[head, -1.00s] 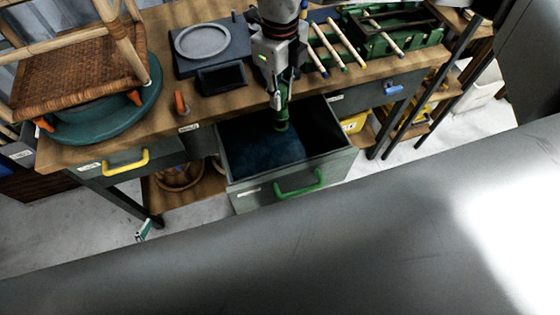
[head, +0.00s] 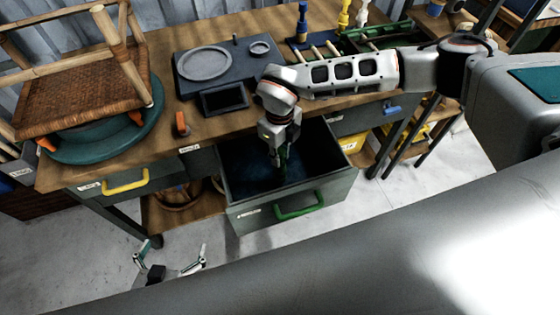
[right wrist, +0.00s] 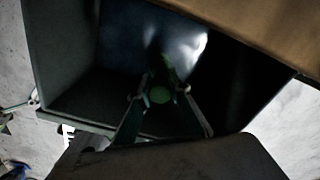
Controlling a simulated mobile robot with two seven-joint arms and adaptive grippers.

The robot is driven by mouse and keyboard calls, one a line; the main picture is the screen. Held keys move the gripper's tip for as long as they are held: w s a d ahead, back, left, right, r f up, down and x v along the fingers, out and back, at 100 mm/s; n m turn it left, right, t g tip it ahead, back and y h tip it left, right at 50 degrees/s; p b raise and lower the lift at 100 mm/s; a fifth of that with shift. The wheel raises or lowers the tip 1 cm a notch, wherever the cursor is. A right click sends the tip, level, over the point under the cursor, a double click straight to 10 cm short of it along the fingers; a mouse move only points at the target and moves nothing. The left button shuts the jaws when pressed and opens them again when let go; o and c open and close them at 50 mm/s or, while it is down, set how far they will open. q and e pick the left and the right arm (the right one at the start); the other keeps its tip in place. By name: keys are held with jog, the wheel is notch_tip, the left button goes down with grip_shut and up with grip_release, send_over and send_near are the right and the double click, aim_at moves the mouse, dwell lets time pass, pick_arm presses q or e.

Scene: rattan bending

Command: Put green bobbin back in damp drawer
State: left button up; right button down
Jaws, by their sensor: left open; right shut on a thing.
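The damp drawer (head: 325,190), grey with a green handle (head: 299,206) and a dark blue lining, is pulled open below the bench top. My right gripper (head: 281,164) points down inside it, shut on the green bobbin. The bobbin is mostly hidden by the fingers in the head view. It shows between the fingertips (right wrist: 160,88) in the right wrist view as a dim green round end (right wrist: 160,96). Whether it touches the drawer floor I cannot tell. My left gripper (head: 177,247) is open and empty, low in front of the bench at the left.
A drawer with a yellow handle (head: 126,182) is at the left, and one with a blue handle (head: 391,110) at the right. A rattan chair (head: 80,95) stands on a teal turntable (head: 110,140). A dark scale (head: 240,60) sits behind the open drawer.

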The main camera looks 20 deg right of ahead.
aim_at(280, 168)
jog(key=shift+f, duration=1.9)
jog(key=shift+f, duration=0.2)
jog(key=c, duration=1.9)
grip_release()
notch_tip(280, 168, up, 12)
jog(key=shift+r, duration=0.2)
